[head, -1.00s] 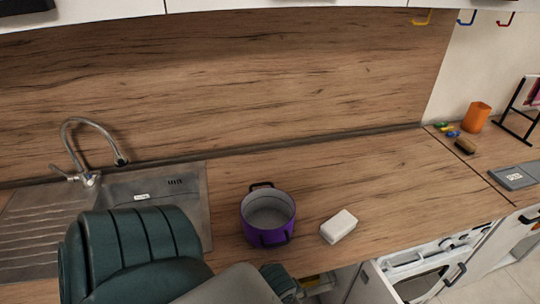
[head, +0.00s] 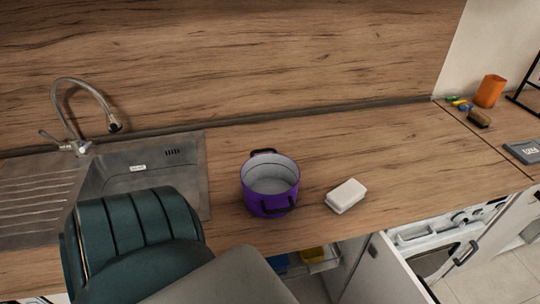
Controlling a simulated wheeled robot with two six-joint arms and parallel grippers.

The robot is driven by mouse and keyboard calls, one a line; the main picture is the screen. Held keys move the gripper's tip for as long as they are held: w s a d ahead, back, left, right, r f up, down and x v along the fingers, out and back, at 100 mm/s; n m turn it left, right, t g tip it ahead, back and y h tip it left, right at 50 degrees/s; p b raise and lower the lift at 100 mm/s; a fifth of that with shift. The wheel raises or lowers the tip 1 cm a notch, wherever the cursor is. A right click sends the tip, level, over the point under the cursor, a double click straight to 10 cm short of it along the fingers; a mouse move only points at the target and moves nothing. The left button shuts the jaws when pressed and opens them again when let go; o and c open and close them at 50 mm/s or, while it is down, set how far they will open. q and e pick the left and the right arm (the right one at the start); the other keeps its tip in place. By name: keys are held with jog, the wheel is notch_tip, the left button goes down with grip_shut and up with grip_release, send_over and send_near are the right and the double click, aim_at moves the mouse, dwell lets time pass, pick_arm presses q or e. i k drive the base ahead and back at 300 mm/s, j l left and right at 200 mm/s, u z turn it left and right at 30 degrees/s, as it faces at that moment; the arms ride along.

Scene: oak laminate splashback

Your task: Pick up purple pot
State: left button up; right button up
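The purple pot (head: 256,199) stands upright on the wooden worktop, right of the sink. It has a pale grey inside, no lid, and two dark handles, one at the back and one at the front right. It looks empty. Nothing touches it. Neither of my grippers shows in this view.
A white block (head: 346,196) lies right of the pot. The steel sink (head: 200,180) with a tap (head: 84,100) is on the left. An orange cup (head: 490,91) stands far right.

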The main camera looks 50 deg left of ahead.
aim_at(270, 181)
jog(key=u, duration=1.65)
